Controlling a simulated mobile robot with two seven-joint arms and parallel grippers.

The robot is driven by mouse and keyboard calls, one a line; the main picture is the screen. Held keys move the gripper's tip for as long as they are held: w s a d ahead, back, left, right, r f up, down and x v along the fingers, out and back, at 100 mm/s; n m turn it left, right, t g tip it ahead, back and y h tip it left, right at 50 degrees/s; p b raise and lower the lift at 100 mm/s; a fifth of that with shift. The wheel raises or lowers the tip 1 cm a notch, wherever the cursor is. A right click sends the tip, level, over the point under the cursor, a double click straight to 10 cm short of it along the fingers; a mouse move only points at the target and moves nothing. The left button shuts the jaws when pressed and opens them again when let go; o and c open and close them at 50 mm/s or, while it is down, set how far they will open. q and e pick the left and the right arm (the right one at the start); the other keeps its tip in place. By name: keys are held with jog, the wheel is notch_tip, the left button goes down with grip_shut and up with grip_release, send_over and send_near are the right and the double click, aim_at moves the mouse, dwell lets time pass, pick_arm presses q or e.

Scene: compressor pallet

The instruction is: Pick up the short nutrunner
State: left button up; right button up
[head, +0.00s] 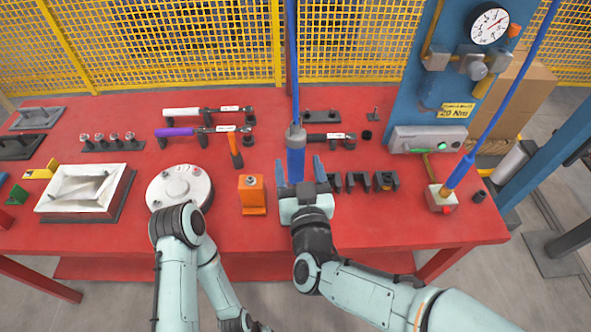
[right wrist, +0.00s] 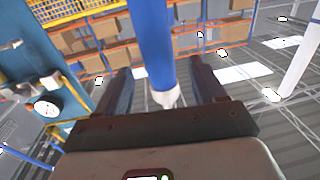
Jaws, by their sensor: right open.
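A blue, cylindrical hanging tool with a grey collar (head: 296,160) hangs upright on a blue line in the middle of the head view. I take it to be the short nutrunner, though no label on it is readable. My right gripper (head: 299,167) is open, with one finger on each side of the blue body. In the right wrist view the blue body (right wrist: 156,45) and its pale tip stand between the spread fingers (right wrist: 161,80), with gaps visible on both sides. The tool's lower end is hidden by my gripper in the head view. My left gripper is out of view.
A second hanging tool (head: 447,188) is at the right, by a grey box (head: 428,139) and gauge (head: 489,27). An orange block (head: 252,195) stands left of my right gripper; black holders (head: 358,181) stand right of it. Wrenches (head: 195,131) lie behind on the red table (head: 225,229).

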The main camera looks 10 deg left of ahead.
jog(key=x, duration=0.6)
jog(key=shift+w+f+p, duration=0.3)
jog(key=shift+f, duration=0.05)
grip_shut()
jog(key=shift+r, duration=0.25)
